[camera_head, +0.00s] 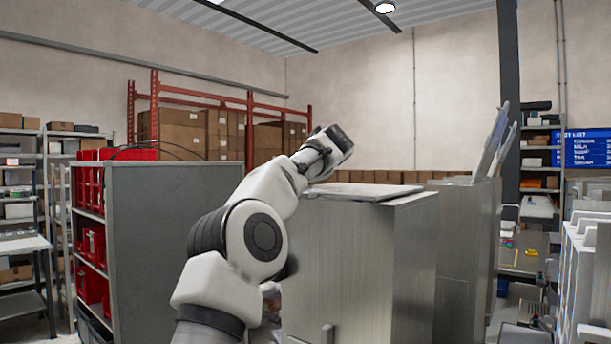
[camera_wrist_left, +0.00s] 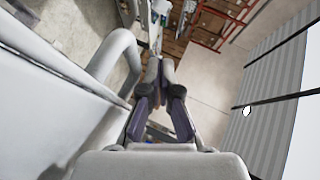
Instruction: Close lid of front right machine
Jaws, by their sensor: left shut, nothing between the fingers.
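A steel machine (camera_head: 350,265) stands in the centre of the head view, with its lid (camera_head: 365,192) lying flat on top. Behind it to the right is another steel machine (camera_head: 468,235) with lids (camera_head: 492,140) tilted up. I cannot tell for sure which is the front right machine. My left arm reaches up in front of the central machine, its wrist above the lid's far left side. The fingers are hidden in the head view. In the left wrist view my left gripper (camera_wrist_left: 160,65) is shut and empty, beside a pale panel with a curved bar (camera_wrist_left: 120,55). My right gripper is not in view.
A grey shelf unit (camera_head: 170,230) with red bins (camera_head: 90,245) stands left of my arm. Racks with cardboard boxes (camera_head: 190,130) are at the back. White equipment (camera_head: 585,260) lines the right edge. The space above the central machine's lid is mostly free.

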